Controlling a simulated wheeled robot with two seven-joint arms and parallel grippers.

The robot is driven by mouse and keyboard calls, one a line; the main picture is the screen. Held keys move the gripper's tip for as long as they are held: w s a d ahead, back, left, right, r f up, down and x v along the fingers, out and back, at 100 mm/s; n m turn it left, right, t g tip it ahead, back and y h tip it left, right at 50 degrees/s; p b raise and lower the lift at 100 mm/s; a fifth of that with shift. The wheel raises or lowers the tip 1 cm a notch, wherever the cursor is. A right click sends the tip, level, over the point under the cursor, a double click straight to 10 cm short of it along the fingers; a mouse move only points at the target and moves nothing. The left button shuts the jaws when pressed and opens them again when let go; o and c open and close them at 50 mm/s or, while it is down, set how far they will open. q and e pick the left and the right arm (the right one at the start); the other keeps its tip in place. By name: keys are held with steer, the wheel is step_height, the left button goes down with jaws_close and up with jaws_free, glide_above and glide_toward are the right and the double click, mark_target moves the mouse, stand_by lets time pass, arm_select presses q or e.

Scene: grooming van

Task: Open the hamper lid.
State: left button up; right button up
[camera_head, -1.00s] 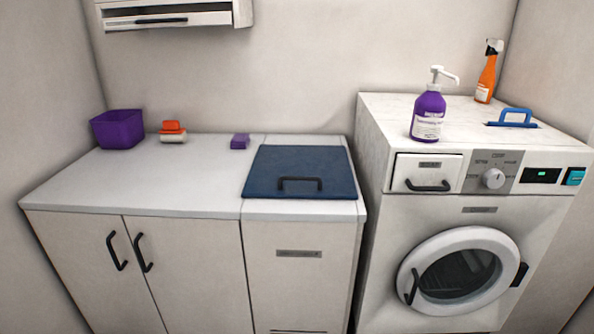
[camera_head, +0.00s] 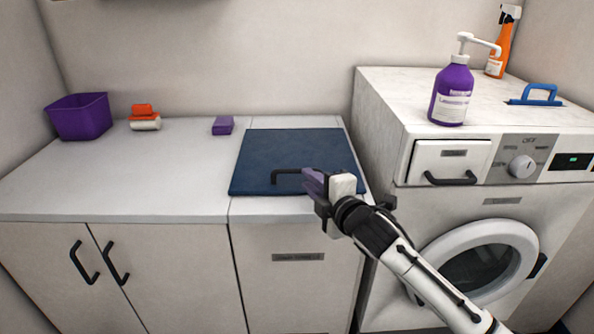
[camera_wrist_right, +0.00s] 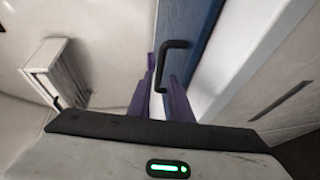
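The hamper lid (camera_head: 290,152) is a flat dark blue panel in the counter top, lying closed. Its black bar handle (camera_head: 286,174) is near the front edge; the gripper hides its right part. My right gripper (camera_head: 313,181) is at the right end of this handle. In the right wrist view its purple fingers (camera_wrist_right: 162,78) are apart, with the handle (camera_wrist_right: 172,46) ahead of them and its lower end seen between them. I cannot tell whether they touch it. The blue lid (camera_wrist_right: 193,45) also shows there. My left gripper is not in view.
The washing machine (camera_head: 425,190) stands right of the hamper, with a purple pump bottle (camera_head: 451,95) and an orange spray bottle (camera_head: 501,45) on top. A purple bin (camera_head: 79,118), an orange-topped brush (camera_head: 144,119) and a purple block (camera_head: 222,126) sit at the counter's back. The counter front is clear.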

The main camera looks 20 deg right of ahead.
mark_target(299, 172)
steer(key=x, duration=0.7)
steer(key=shift+w, duration=0.2)
jaws_close()
